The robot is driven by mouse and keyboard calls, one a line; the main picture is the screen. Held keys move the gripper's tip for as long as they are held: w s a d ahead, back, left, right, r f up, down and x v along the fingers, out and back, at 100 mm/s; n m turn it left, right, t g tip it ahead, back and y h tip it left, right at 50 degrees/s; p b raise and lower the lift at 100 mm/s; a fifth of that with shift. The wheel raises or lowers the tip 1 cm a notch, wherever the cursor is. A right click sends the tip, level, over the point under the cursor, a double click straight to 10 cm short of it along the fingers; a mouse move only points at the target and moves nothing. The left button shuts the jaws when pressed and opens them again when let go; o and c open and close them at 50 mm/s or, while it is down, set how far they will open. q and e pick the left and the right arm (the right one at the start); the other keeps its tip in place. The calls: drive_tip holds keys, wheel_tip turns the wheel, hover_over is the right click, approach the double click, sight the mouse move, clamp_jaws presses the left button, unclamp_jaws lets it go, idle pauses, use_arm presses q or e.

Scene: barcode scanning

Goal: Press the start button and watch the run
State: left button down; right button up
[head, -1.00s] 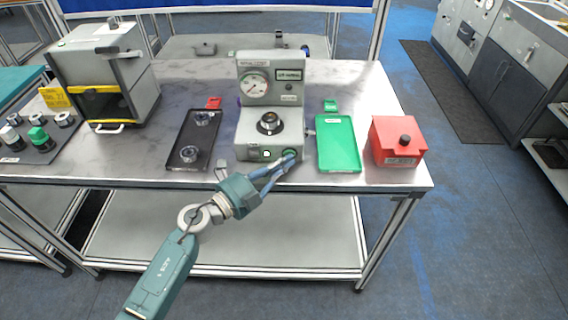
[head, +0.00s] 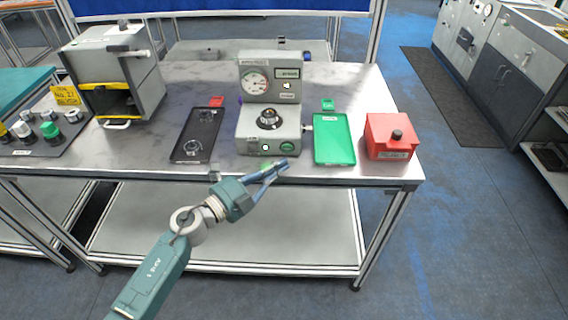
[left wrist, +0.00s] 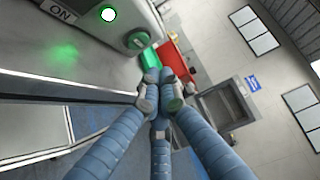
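The grey test machine (head: 270,115) stands upright at the middle of the bench, with a round dial gauge (head: 256,84) and a dark ring-shaped part (head: 269,119) on its base. The green button (head: 287,147) is on its lower front, right of a small white-and-black item (head: 265,147). A small lamp (head: 286,86) on the upper panel is bright white. My left gripper (head: 280,166) is just in front of and below the button, apart from it. In the left wrist view its fingers (left wrist: 163,88) meet at the tips, holding nothing. A lit green-rimmed light (left wrist: 108,14) shows beside an ON label.
A black tray (head: 197,135) with a ring part is left of the machine; a green tray (head: 334,140) and red box (head: 390,136) are right. An open-fronted grey cabinet (head: 115,75) and a mat of parts (head: 45,133) are farther left. The bench front edge lies near my gripper.

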use_arm(q)
drive_tip(key=b+v, duration=0.1)
drive_tip(key=v, duration=0.7)
drive_tip(key=shift+a+f, duration=0.2)
drive_tip(key=shift+a, duration=0.15)
use_arm(e)
drive_tip(key=shift+w+a+f, duration=0.15)
drive_tip(key=shift+f, duration=0.3)
drive_tip(key=shift+w+a+f, duration=0.15)
drive_tip(key=shift+f, duration=0.25)
use_arm(q)
drive_tip(key=shift+w, duration=0.2)
use_arm(e)
drive_tip(key=shift+w, duration=0.25)
use_arm(q)
drive_tip(key=shift+b, duration=0.3)
use_arm(e)
drive_tip(key=shift+w+d, duration=0.1)
drive_tip(key=shift+d, duration=0.2)
drive_tip(key=shift+a, duration=0.15)
